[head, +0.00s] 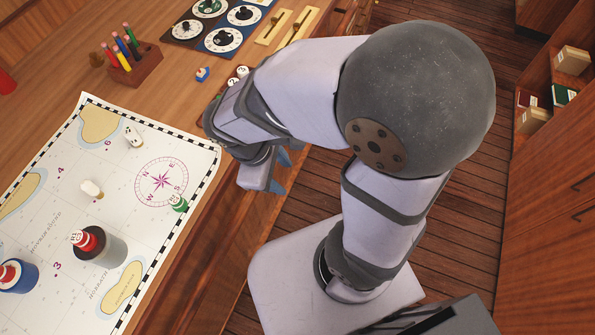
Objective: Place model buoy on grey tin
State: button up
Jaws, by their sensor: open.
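A grey tin (110,249) stands on the chart near its lower edge in the head view. A small red piece with a white top (88,240), which looks like the model buoy, rests on top of the tin. My gripper (281,172) is at the picture's middle, beyond the table's right edge and well apart from the tin. Its blue fingertips are open, with nothing seen between them. The gripper is partly hidden by my own arm.
A pencil block (135,66) and dial panel (215,25) stand at the back.

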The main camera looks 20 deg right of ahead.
jog(key=d+m+y, duration=0.1)
jog(key=m, duration=0.2)
jog(key=s+d+m+y, duration=0.1)
jog(key=d+m, duration=0.1)
jog(key=m, duration=0.2)
jog(key=d+m+y, duration=0.1)
jog(key=m, duration=0.3)
jog(key=shift+s+d+f+g, duration=0.2)
jog(key=shift+s+f+g, duration=0.1)
dwell(0.5)
